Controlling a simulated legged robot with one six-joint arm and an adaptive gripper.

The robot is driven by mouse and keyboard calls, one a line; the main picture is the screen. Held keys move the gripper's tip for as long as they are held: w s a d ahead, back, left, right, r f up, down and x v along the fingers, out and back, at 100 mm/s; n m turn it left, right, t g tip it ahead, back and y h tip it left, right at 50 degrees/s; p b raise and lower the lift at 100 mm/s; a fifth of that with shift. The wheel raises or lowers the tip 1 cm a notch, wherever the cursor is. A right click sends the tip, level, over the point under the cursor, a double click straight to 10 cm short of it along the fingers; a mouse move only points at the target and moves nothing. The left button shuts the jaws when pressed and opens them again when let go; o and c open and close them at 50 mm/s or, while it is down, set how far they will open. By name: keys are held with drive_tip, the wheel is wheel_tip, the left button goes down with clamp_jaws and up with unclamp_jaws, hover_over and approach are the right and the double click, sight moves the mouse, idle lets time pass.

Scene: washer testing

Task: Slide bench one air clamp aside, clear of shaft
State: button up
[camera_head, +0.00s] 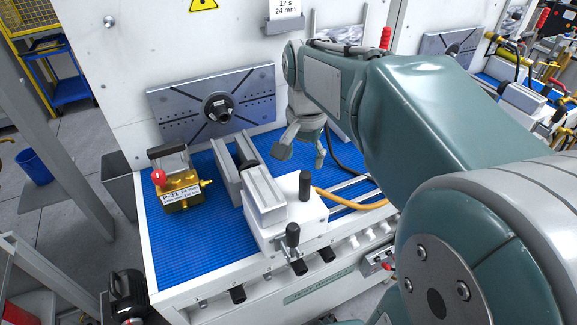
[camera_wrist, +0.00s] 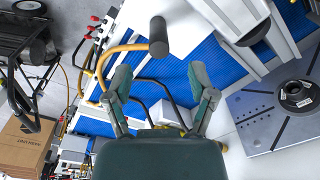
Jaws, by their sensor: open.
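The air clamp (camera_head: 284,222) is a white block with a grey body and upright grey jaw plates on the blue bench mat. Its upright black handle (camera_head: 305,187) stands at its right side. The dark round shaft hub (camera_head: 218,107) sits on the grey slotted plate (camera_head: 258,84) behind the clamp. My gripper (camera_head: 300,160) is open and empty, above the mat, behind and right of the clamp. In the wrist view, the handle (camera_wrist: 158,36) appears just beyond and between the spread fingertips (camera_wrist: 158,76), apart from them. The hub (camera_wrist: 296,93) shows at right there.
A brass unit with a red knob (camera_head: 182,190) and P-31 label stands left of the clamp. A yellow hose (camera_head: 352,201) and grey rails (camera_head: 345,186) lie right of it. Black knobs (camera_head: 298,266) line the bench front. The mat's front left is clear.

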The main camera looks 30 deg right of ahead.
sight(304, 187)
drive_tip(key=shift+w+d+f+m+g, duration=0.25)
drive_tip(key=shift+w+d+m+g, duration=0.05)
drive_tip(key=shift+w+d+m, duration=0.35)
drive_tip(key=shift+f, duration=0.15)
wheel_tip(304, 187, down, 11)
drive_tip(key=shift+r, duration=0.2)
clamp_jaws()
